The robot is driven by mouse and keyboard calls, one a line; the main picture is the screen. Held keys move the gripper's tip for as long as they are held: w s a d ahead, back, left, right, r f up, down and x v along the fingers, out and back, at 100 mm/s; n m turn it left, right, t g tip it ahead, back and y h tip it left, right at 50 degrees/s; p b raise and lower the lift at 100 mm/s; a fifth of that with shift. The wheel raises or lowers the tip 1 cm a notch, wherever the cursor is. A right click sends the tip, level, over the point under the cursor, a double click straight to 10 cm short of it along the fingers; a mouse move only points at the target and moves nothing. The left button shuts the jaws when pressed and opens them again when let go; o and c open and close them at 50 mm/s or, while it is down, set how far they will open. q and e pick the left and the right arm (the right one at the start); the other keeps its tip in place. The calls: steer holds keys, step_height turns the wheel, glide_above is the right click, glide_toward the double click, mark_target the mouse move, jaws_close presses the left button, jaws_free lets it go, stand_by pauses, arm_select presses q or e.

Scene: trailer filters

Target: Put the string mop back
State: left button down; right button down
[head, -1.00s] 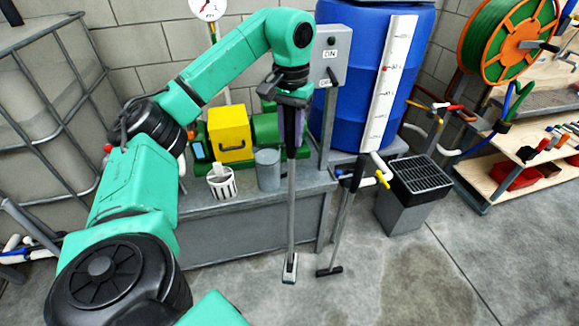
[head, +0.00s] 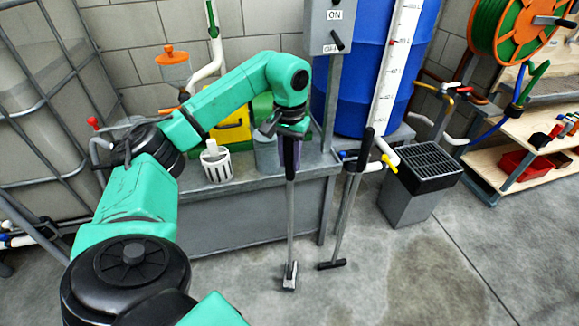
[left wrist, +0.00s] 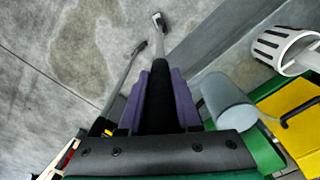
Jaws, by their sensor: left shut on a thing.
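My left gripper (head: 288,132) is shut on the upper handle of a long-handled tool (head: 291,215), held nearly upright. It has a black grip, a grey shaft and a small metal head; I make out no strings on it. The head is at or just above the floor; I cannot tell if it touches. In the left wrist view the purple fingers (left wrist: 158,100) lie on either side of the black grip, and the metal head (left wrist: 158,18) shows beyond. A second long-handled tool (head: 346,210) with a dark crosswise head stands just to the right. My right gripper is not in view.
A grey bench (head: 230,222) stands behind the held tool, carrying a white slotted cup (head: 216,163) and a yellow box. A blue barrel (head: 430,50) and a grated grey box (head: 424,168) are to the right. The front floor is clear.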

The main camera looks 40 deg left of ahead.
arm_select(q)
steer(key=shift+f, duration=1.15)
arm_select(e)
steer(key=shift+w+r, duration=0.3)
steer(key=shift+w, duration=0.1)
arm_select(q)
steer(key=c, duration=0.6)
jaws_free()
steer(key=shift+f, duration=0.1)
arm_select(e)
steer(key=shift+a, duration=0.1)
